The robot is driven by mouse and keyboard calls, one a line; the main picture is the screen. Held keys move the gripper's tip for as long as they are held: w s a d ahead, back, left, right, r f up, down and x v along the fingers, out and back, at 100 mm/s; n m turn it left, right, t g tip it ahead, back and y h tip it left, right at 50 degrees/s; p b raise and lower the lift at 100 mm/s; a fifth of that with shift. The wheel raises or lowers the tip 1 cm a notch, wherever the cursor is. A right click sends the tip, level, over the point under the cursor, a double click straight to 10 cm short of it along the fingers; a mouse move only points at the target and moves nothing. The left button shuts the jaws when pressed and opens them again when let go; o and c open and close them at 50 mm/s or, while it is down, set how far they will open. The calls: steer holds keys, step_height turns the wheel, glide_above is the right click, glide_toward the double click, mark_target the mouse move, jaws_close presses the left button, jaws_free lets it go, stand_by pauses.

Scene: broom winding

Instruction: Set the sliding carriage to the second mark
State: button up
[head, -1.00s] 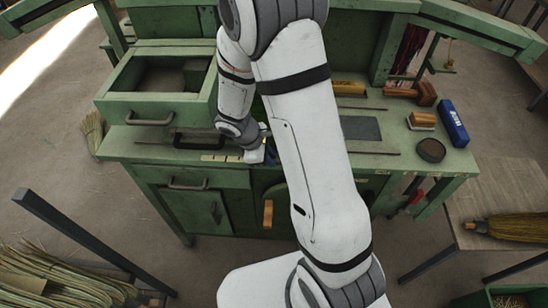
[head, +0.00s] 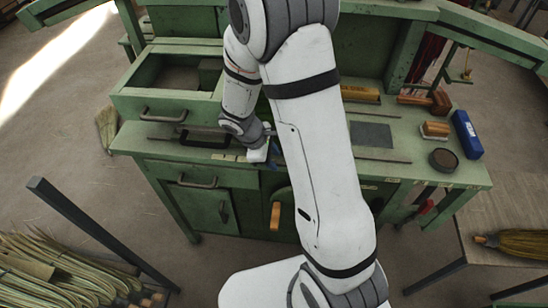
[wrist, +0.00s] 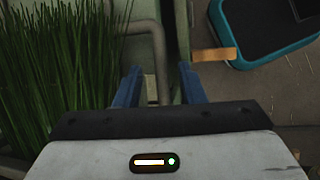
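My gripper (head: 270,160) is at the front edge of the green workbench (head: 330,172), left of centre, pointing down. In the wrist view my gripper (wrist: 160,86) shows two blue fingers set apart, with no object clearly clasped between them. A bent grey bar shows beyond the gap; I cannot tell its distance. A thin rod (head: 384,160) runs along the bench top and passes behind my arm. A black handle-like part (head: 203,142) lies along it to the left; I cannot tell whether this is the sliding carriage. The marks cannot be made out now.
An open drawer (head: 160,106) stands above the bench at left. A wooden handle (head: 275,216) hangs below the front edge. A blue box (head: 467,135), a round dark tin (head: 443,160) and a brush (head: 435,131) sit at right. Green bristles (wrist: 55,70) fill the wrist view's left.

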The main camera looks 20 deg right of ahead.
steer(key=v, duration=0.7)
stand_by(0.3)
steer(key=s+d+r+m+t+y, duration=0.1)
steer(key=s+r+m+y, duration=0.1)
steer(key=s+r+m, duration=0.4)
steer(key=s+d+r+m+t+y, duration=0.2)
steer(key=s+r+m+y, duration=0.1)
steer(key=s+r+m, duration=0.4)
steer(key=s+r, duration=0.3)
steer(key=shift+d, duration=0.35)
